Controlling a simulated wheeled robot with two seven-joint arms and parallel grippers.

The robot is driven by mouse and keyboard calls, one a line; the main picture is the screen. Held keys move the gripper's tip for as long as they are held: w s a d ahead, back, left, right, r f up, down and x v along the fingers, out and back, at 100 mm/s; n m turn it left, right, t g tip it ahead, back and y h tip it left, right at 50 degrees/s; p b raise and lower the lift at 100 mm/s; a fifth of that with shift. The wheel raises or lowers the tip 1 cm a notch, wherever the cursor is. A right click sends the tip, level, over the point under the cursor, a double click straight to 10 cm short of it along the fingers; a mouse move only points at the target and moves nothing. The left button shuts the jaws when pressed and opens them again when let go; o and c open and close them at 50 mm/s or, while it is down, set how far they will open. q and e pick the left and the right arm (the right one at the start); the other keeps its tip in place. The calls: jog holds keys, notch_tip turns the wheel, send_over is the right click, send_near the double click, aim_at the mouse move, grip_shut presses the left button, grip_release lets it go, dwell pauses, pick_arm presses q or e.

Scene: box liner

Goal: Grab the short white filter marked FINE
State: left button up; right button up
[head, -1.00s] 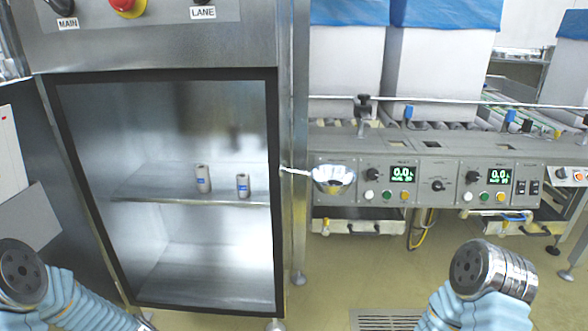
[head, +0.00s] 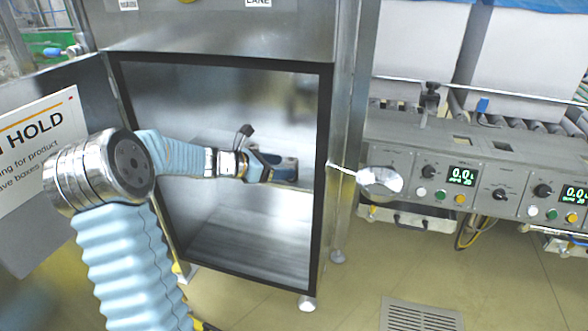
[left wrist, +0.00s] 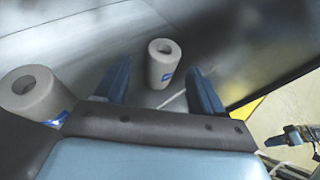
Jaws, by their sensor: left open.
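Two whitish-grey cylinder filters with blue labels stand upright inside the metal cabinet (head: 322,215). In the left wrist view, one filter (left wrist: 160,67) is ahead, between the lines of my open fingers, apart from both. The other filter (left wrist: 38,97) is closer, at the left, outside the left finger and partly hidden by the gripper body. The label lettering is too small to read. My left gripper (head: 284,170) is open and empty inside the cabinet, at shelf height; it also shows in the left wrist view (left wrist: 158,70). In the head view it hides the filters.
The cabinet's dark frame surrounds my left forearm. A metal scoop-like piece (head: 380,183) sticks out from the cabinet's right side. A hold sign (head: 42,150) stands at the left. A control panel (head: 470,185) and rollers are to the right.

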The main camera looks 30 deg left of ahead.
pick_arm(q)
jog(key=x, duration=0.6)
jog(key=shift+d, duration=0.1)
jog(key=shift+c, duration=0.3)
jog(key=c, duration=1)
